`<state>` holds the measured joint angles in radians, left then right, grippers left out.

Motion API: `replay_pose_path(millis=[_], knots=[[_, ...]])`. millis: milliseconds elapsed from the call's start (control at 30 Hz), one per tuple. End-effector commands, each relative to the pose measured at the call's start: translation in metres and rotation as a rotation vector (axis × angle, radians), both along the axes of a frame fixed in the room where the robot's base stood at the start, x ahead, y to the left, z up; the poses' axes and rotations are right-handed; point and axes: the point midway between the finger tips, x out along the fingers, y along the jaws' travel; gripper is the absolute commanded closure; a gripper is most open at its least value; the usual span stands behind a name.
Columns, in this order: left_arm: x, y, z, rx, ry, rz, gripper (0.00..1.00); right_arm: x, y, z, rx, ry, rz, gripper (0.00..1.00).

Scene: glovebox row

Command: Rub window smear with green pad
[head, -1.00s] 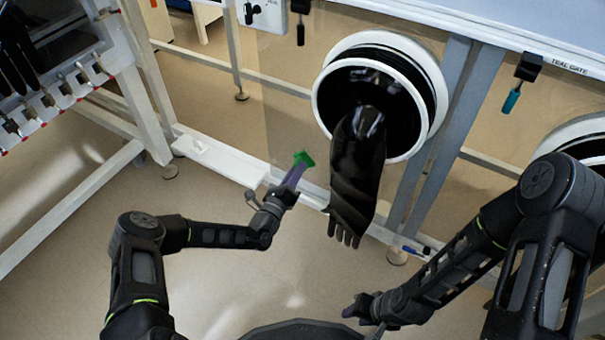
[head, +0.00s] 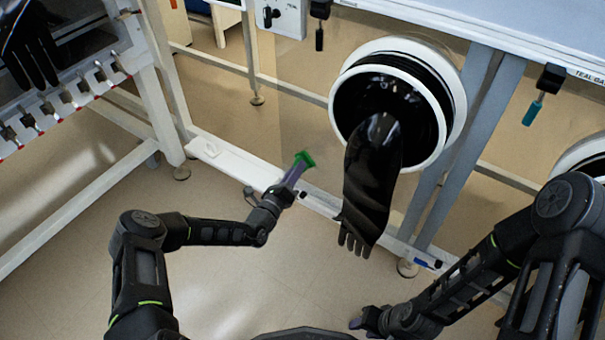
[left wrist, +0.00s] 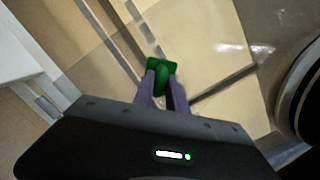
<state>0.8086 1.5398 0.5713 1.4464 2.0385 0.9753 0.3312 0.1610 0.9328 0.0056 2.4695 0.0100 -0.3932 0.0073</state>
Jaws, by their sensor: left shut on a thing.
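The green pad (head: 303,158) is held at the tips of my left gripper's purple fingers (head: 294,174). In the left wrist view the green pad (left wrist: 161,72) sits between both fingers (left wrist: 162,90). The pad is in front of the clear window pane (head: 300,112), left of the black glove; I cannot tell whether it touches the pane. Pale streaks (left wrist: 240,48) show in the left wrist view, but I cannot tell smear from reflection. My right gripper (head: 365,322) is low in the head view, away from the window, its fingers too dark to read.
A black glove (head: 370,185) hangs from the white round port (head: 450,95) right of the pad. A white rail (head: 235,160) runs along the bottom. A rack with hooks (head: 70,90) stands at the left. A teal-handled tag (head: 533,110) hangs at the right.

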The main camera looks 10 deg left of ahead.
Motion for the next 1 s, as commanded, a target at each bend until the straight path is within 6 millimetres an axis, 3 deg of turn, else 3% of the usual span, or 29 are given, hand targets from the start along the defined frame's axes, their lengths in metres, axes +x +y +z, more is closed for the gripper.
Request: replay_pose_path(millis=[1000], knots=[[0.003,-0.002,0.017,-0.002,-0.003,-0.003,1.00,0.000,0.000,0.014,0.000,0.000,0.000,0.64]])
